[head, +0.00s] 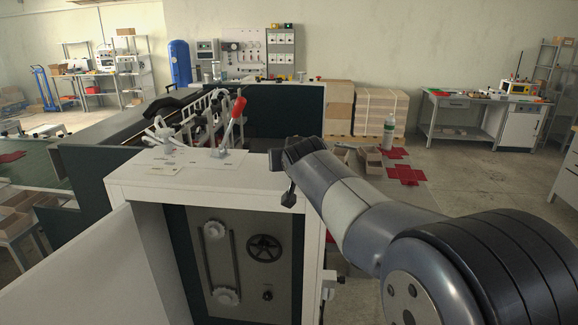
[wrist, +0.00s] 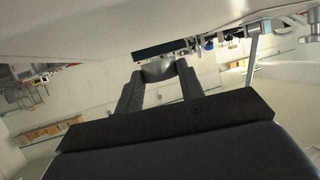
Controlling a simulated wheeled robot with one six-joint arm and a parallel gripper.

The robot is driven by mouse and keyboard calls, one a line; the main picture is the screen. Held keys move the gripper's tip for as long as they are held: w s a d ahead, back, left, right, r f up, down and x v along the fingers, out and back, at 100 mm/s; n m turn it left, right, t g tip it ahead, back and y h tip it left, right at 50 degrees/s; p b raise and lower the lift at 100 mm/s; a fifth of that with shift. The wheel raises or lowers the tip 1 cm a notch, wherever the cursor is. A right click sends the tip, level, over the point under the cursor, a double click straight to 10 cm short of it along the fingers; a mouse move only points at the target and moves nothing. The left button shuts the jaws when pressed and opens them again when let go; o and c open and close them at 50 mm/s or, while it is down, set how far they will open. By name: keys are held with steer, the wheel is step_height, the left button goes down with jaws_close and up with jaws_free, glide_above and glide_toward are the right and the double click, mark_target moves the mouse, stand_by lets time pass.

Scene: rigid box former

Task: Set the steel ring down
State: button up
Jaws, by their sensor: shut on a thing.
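In the wrist view, my gripper (wrist: 160,78) has its two dark fingers closed on a grey, rounded piece between the tips, which looks like the steel ring (wrist: 160,69). Only part of it shows. In the head view, my gripper (head: 289,196) points down at the right front corner of the white machine top (head: 245,178). I cannot make out the ring there, nor tell whether it touches the machine.
A red-handled lever (head: 234,112) and several white clamps (head: 165,130) stand on the machine top left of my gripper. The open white door (head: 80,265) is at the lower left. Red flat pieces (head: 406,174) and a bottle (head: 389,132) are on the right.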

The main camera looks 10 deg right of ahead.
steer(key=shift+f, duration=1.1)
steer(key=shift+f, duration=0.15)
steer(key=o, duration=1)
steer(key=shift+o, duration=0.2)
steer(key=shift+r, duration=0.2)
steer(key=b+v, duration=0.3)
steer(key=v, duration=0.9)
